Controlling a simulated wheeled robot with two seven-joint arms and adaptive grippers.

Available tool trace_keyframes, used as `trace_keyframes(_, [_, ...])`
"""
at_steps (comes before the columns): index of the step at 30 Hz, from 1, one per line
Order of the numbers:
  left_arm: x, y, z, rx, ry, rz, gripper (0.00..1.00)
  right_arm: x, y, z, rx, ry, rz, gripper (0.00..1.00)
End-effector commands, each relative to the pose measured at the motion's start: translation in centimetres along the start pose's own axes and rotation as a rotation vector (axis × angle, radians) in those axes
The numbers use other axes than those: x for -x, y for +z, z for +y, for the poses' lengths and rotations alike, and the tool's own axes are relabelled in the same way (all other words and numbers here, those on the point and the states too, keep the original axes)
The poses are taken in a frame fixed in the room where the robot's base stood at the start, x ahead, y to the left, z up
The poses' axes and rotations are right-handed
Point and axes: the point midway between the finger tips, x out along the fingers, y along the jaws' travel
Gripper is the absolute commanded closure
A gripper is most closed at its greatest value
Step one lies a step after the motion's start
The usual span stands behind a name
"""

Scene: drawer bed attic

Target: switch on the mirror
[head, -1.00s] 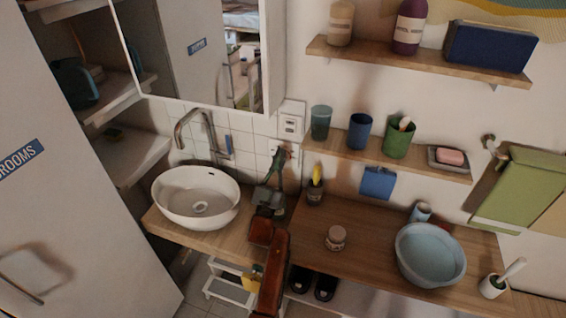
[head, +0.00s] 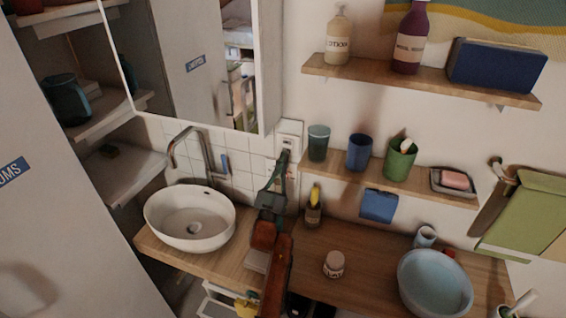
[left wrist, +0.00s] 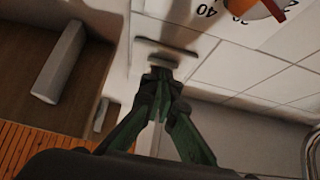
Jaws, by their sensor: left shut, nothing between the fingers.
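The mirror (head: 182,65) hangs on the wall above the sink, at the upper left of the head view. A white switch plate (head: 290,130) is on the wall just below and right of the mirror's edge. My left gripper (head: 284,156) is shut and empty, with its green fingers raised to the lower part of the plate and covering some of it. In the left wrist view the gripper's fingertips (left wrist: 160,82) are together, close to a pale fitting with a dark bar. I cannot tell whether they touch it. My right gripper is out of view.
A white basin (head: 190,218) with a tall faucet (head: 190,140) stands left of my arm. A shelf (head: 345,176) with cups is just right of the plate. A round dial (left wrist: 250,8) shows at the top of the left wrist view.

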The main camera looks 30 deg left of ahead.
Motion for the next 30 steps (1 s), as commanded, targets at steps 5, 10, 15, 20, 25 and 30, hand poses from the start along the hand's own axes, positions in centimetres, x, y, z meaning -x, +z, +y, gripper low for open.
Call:
trace_keyframes(5, [0.1, 1.4, -0.1, -0.001, 0.0, 0.05, 1.0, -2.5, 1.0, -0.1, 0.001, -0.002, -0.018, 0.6])
trace_keyframes(10, [-0.3, 0.7, -0.2, -0.001, -0.001, 0.055, 1.0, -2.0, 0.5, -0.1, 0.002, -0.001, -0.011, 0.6])
trace_keyframes(15, [0.2, 0.9, -0.2, -0.001, -0.001, 0.052, 1.0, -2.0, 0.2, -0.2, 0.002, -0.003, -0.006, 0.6])
trace_keyframes(20, [2.3, 0.3, -0.3, -0.003, -0.002, 0.051, 1.0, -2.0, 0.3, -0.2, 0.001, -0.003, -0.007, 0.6])
trace_keyframes(25, [5.3, -2.1, -0.2, -0.003, -0.002, 0.05, 1.0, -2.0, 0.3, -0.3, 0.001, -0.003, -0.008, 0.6])
trace_keyframes(30, [8.0, -4.3, -0.2, -0.002, -0.002, 0.05, 1.0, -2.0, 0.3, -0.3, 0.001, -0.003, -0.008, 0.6])
